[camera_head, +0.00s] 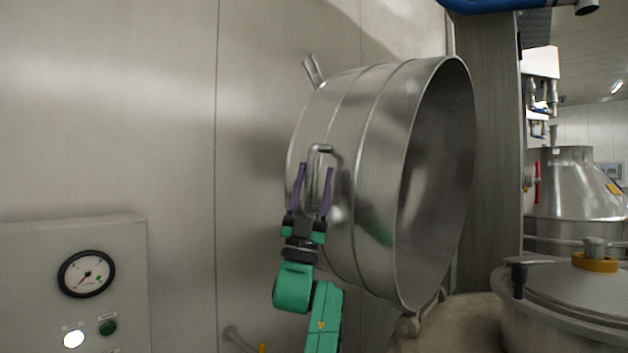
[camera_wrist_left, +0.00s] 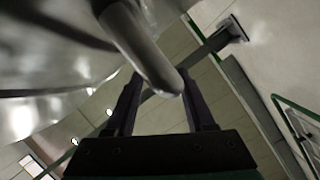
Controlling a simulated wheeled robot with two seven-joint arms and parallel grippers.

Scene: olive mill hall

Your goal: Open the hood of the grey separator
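The hood (camera_head: 375,170) of the grey separator is a large shiny steel drum. It stands tipped up on its side, its open mouth facing right, above a hinge (camera_head: 410,325) at its lower edge. A bent bar handle (camera_head: 321,149) sticks out from its near side. My left gripper (camera_head: 313,180) is open, with its two purple fingers apart on either side of the handle. In the left wrist view the handle (camera_wrist_left: 145,50) crosses in front of the open fingers (camera_wrist_left: 160,100); I cannot tell whether they touch it. My right gripper is not in view.
A panel with a gauge (camera_head: 86,273) is at the lower left, against a steel wall (camera_head: 110,120). A lidded vessel (camera_head: 560,305) with a yellow ring stands at the lower right. A steel machine (camera_head: 570,190) is farther back. A blue pipe (camera_head: 500,5) runs overhead.

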